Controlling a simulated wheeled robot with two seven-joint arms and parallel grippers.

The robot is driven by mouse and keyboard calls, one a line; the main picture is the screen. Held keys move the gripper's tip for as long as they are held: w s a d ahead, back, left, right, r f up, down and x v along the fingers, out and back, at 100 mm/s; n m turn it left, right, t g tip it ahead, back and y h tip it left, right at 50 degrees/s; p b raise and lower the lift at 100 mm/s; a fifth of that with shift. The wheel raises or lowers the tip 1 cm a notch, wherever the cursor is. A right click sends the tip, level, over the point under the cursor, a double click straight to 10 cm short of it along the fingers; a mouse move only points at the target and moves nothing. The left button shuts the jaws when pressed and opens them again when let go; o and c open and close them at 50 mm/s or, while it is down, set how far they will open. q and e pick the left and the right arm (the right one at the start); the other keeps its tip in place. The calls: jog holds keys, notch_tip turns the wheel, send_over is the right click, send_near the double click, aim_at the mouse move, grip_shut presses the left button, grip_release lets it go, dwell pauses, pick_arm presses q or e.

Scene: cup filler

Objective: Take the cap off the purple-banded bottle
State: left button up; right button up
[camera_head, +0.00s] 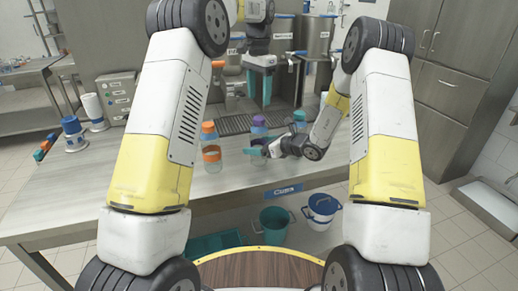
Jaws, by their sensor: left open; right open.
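The purple-banded bottle (259,131) stands upright on the counter near the middle, with purple at its top. Whether that purple is its cap or its band is too small to tell. My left gripper (259,104) is open, its teal fingers pointing down behind and above the bottle. My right gripper (246,151) is open, its teal fingers pointing left just in front of the bottle and partly covering its lower part. I cannot tell whether it touches the bottle. Neither gripper visibly holds anything.
An orange-banded bottle (211,162) and an orange-topped bottle (208,131) stand to the left. A teal-topped bottle (300,117) is to the right. A drip grille (234,123) and steel tanks (318,38) are behind. Teal (274,228) and white (321,211) buckets are below the counter.

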aim_at(259, 118)
grip_shut()
pick_arm(q)
jog(key=m, duration=0.4)
jog(key=shift+f, duration=0.15)
jog(key=m, duration=0.5)
jog(key=shift+s, duration=0.1)
jog(key=m, duration=0.8)
jog(key=shift+m, duration=0.3)
jog(key=shift+f, duration=3.85)
jog(key=shift+c, duration=0.5)
